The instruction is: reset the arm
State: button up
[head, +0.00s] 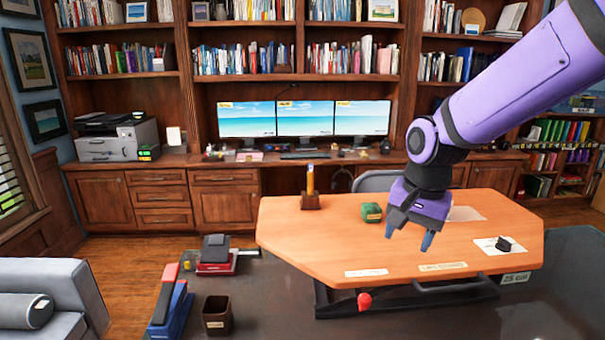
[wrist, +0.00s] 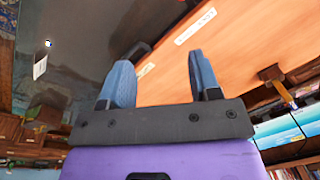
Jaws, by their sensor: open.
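My purple arm comes in from the upper right in the head view. My gripper (head: 410,232) hangs above the orange wooden desk top (head: 310,240), with its blue fingers pointing down. In the wrist view my gripper (wrist: 160,82) shows two blue fingers set apart with nothing between them. The fingers are clear of the desk things. A green block-like item (head: 371,212) sits on the desk top just left of my gripper.
A wooden holder (head: 310,201) with a yellow item stands on the desk top. A black item (head: 503,244) lies on a white card at right. A stapler-like blue and red tool (head: 170,303) and a dark cup (head: 217,314) stand at lower left. Bookcases and monitors (head: 305,119) line the back.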

jog(key=s+d+r+n+t, duration=0.2)
jog(key=s+d+r, duration=0.3)
jog(key=s, duration=0.4)
jog(key=s+d+r+n+t, duration=0.2)
jog(key=s+d+r+n, duration=0.2)
jog(key=s, duration=0.5)
jog(key=shift+d+r+h, duration=0.4)
jog(key=shift+d+r, duration=0.35)
jog(key=shift+r, duration=0.05)
jog(key=shift+w, duration=0.1)
dwell(0.7)
